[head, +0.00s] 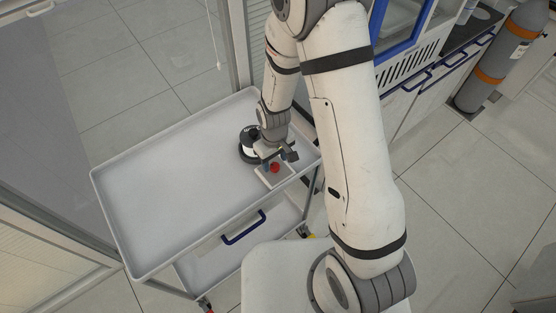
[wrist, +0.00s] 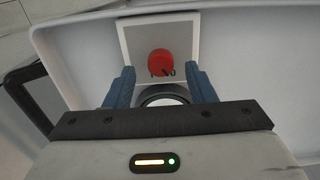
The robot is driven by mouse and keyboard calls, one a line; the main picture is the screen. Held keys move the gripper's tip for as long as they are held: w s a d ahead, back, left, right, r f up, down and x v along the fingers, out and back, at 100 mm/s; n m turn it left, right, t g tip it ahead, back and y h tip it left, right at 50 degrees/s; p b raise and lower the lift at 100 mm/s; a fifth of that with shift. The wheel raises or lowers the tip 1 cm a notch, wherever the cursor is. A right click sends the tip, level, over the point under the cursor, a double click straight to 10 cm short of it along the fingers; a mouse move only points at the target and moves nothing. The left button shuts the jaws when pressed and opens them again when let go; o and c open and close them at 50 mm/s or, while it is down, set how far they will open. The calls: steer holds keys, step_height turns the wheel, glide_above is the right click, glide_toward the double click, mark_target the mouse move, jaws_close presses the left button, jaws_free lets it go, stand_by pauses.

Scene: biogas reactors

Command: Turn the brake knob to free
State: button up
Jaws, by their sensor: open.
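The red brake knob (head: 275,168) sits on a small pale plate (head: 262,177) near the front right corner of the cart's top tray. In the head view my gripper (head: 277,160) is close to the knob.
A blue handle (head: 244,227) is on the cart's front. A grey gas cylinder (head: 505,60) with orange bands stands at the far right beside a cabinet with blue handles.

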steer(key=shift+f, duration=0.85)
